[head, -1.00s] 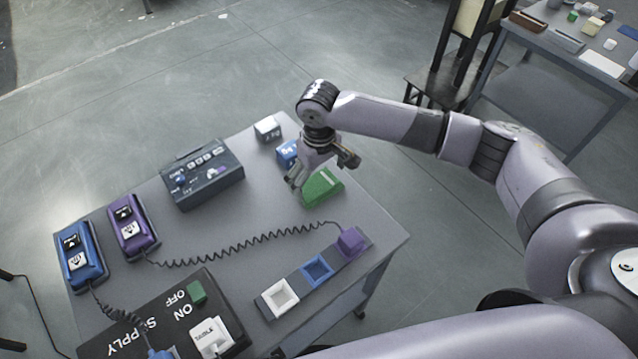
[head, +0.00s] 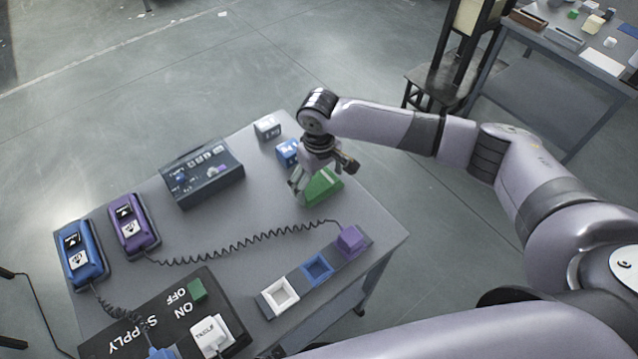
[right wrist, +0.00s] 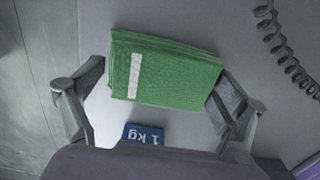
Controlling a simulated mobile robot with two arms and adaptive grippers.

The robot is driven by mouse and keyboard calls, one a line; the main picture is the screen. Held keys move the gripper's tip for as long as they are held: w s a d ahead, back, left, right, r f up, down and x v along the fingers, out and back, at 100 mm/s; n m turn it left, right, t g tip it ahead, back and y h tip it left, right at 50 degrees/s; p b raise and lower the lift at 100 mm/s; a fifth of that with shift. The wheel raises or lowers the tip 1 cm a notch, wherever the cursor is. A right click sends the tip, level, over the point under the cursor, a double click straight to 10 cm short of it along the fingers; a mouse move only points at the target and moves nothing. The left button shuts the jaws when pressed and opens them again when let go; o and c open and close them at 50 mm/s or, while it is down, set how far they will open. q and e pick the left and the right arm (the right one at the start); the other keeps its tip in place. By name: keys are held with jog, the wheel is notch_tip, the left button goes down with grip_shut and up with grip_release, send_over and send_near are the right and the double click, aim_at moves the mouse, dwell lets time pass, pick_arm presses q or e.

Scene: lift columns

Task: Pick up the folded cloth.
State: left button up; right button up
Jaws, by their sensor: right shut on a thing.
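The folded cloth (head: 323,187) is a green, layered rectangle with a pale stripe, at the right part of the grey table. It also shows in the right wrist view (right wrist: 175,75). My right gripper (head: 314,184) reaches down over it from above, with its fingers at two opposite sides of the cloth. It is shut on the cloth, which looks to be at or close to the tabletop. The far finger is partly hidden in the head view. My left gripper is not in view.
A blue weight (head: 288,151) stands close behind the gripper, with a grey weight (head: 267,128) beyond. A dark control box (head: 203,175) lies left. A coiled cord (head: 235,240) runs to a purple plug (head: 351,239) on a socket strip in front. Table space right of the cloth is clear.

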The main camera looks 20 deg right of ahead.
aim_at(319, 182)
notch_tip(319, 182, up, 20)
jog(key=b, duration=0.1)
jog(key=shift+b, duration=0.3)
dwell(0.3)
